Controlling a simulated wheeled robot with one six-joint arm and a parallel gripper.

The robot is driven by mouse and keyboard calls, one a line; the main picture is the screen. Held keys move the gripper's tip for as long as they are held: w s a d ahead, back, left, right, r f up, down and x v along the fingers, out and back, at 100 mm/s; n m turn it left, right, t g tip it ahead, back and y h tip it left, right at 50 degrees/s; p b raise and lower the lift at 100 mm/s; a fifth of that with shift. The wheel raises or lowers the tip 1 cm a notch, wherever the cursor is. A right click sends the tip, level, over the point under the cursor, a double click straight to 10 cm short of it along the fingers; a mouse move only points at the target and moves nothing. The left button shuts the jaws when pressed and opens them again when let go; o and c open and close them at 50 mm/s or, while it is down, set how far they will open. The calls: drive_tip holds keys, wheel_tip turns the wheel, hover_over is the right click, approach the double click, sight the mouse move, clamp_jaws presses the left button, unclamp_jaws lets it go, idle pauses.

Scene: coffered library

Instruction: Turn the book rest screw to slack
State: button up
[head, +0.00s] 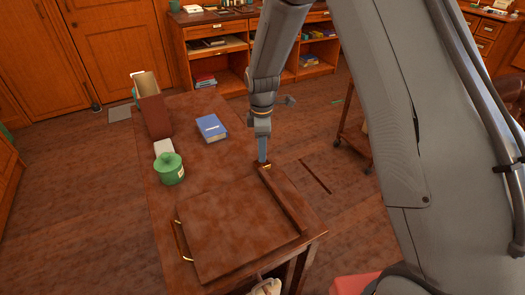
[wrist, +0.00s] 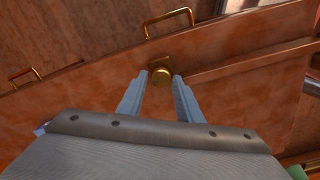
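The book rest (head: 235,228) is a flat brown wooden board on the table, with a raised ledge along its right side in the head view. Its screw is a round brass knob (wrist: 162,76) on a small brass plate in the wrist view. My gripper (head: 263,160) points down at the far end of the ledge. In the wrist view, my gripper's fingers (wrist: 160,77) stand apart, one on each side of the knob. A thin gap seems to show between knob and fingertips. The gripper mostly hides the knob in the head view.
Brass handles (wrist: 168,17) show near the board in the wrist view. A wheeled cart (head: 357,135) stands to the right.

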wheel_tip(320, 180, up, 6)
drive_tip(key=shift+w+r+b, duration=0.1)
drive_tip(key=shift+b, duration=0.45)
drive_tip(key=shift+r, duration=0.4)
drive_tip(key=shift+s+d+r, duration=0.1)
drive_tip(key=shift+s+d, duration=0.05)
drive_tip(key=shift+s, duration=0.05)
drive_tip(key=s+d+r+m, duration=0.1)
drive_tip(key=s+d+m, duration=0.3)
drive_tip(key=s, duration=0.4)
drive_tip(key=s+d+r+m, duration=0.1)
drive_tip(key=s+d+m, duration=0.3)
drive_tip(key=s+m, duration=0.3)
drive_tip(key=s+d+r+m, duration=0.2)
drive_tip(key=s+d+m, duration=0.3)
drive_tip(key=s, duration=0.4)
drive_tip(key=shift+s+m, duration=0.35)
drive_tip(key=shift+m, duration=0.35)
drive_tip(key=shift+d, duration=0.1)
drive_tip(key=shift+d, duration=0.1)
drive_tip(key=shift+c, duration=0.4)
